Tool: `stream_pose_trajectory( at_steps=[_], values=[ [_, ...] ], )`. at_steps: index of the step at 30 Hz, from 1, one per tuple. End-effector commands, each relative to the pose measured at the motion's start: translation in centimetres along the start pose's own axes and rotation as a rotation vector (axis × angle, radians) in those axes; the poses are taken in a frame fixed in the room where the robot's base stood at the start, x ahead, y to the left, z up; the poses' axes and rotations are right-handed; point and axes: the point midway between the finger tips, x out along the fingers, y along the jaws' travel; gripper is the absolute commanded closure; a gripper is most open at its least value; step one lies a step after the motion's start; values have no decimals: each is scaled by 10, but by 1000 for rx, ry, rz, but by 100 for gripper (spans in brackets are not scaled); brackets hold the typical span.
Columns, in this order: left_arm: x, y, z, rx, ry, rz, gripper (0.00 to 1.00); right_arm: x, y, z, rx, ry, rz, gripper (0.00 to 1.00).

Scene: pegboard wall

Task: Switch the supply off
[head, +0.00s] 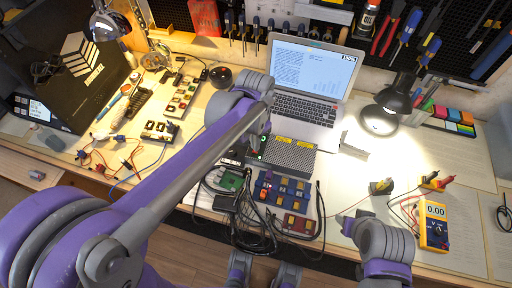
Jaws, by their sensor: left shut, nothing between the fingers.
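The power supply (290,154) is a dark box with a grey perforated top and lit green digits on its left-hand face. It stands on the bench below the laptop. My left arm reaches across from the lower left. My left gripper (259,130) points down at the supply's left end, close to the green digits. It is shut and empty. It partly covers the supply's front, and I cannot make out the switch or whether the fingers touch it.
An open laptop (305,107) stands behind the supply. A blue module board (281,190), a green circuit board (231,180) and tangled black cables (254,232) lie in front. A yellow multimeter (433,226) and a lit desk lamp (397,98) are at the right. Tools hang on the pegboard behind.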

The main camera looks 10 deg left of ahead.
Motion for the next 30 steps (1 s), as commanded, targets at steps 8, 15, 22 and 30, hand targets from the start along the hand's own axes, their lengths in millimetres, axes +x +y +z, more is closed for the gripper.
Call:
stream_pose_trajectory(
  at_steps=[8,15,22,30],
  values=[
    [0,0,0,0,0,0,100,0,0,0,0,0,0,50],
    [0,0,0,0,0,0,100,0,0,0,0,0,0,50],
    [4,0,0,0,0,0,100,2,0,2,0,-1,0,50],
    [8,0,0,0,0,0,100,5,0,3,0,-2,0,50]
  ],
)
